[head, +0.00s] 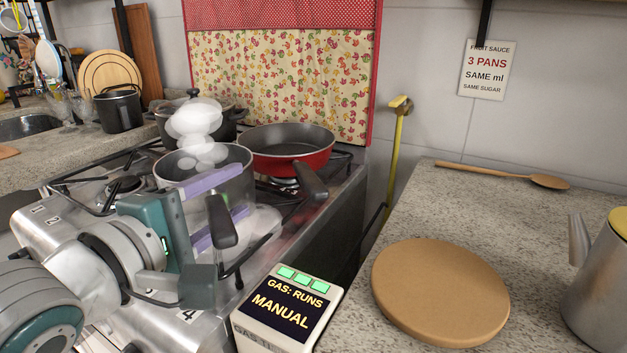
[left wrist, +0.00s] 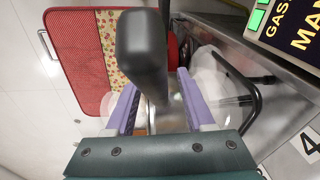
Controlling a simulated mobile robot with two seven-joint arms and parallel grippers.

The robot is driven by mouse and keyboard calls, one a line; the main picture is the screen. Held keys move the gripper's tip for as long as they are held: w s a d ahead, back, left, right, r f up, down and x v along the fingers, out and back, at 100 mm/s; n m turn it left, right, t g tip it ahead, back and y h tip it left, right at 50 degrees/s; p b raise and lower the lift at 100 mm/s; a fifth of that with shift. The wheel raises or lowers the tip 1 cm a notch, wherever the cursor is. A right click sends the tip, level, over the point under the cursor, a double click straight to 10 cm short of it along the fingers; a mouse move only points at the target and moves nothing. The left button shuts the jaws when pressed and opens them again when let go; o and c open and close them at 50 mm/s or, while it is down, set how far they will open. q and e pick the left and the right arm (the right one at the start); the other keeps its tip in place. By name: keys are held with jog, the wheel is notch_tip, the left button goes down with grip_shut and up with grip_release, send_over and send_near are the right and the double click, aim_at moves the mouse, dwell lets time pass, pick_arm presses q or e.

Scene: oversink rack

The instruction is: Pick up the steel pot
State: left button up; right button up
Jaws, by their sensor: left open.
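The steel pot (head: 244,186) stands on the front part of the stove, with white steam puffs above it. Its black handle (head: 221,222) points toward me. My left gripper (head: 213,208) is open, its two purple fingers on either side of the handle. In the left wrist view the black handle (left wrist: 143,55) reaches up between the spread fingers of the left gripper (left wrist: 158,95). I see a gap between each finger and the handle there. The gripper partly hides the pot's lower side. My right gripper is not in view.
A red frying pan (head: 289,150) sits just behind right, its handle pointing toward me. A dark lidded pot (head: 229,127) stands behind. A control box (head: 288,312) reads "GAS: RUNS MANUAL". On the right counter lie a round wooden board (head: 440,290), a wooden spoon (head: 500,175) and a kettle (head: 600,275).

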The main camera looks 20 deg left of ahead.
pick_arm(q)
jog(key=shift+w, duration=0.4)
jog(key=shift+f, duration=0.1)
grip_shut()
dwell(1.0)
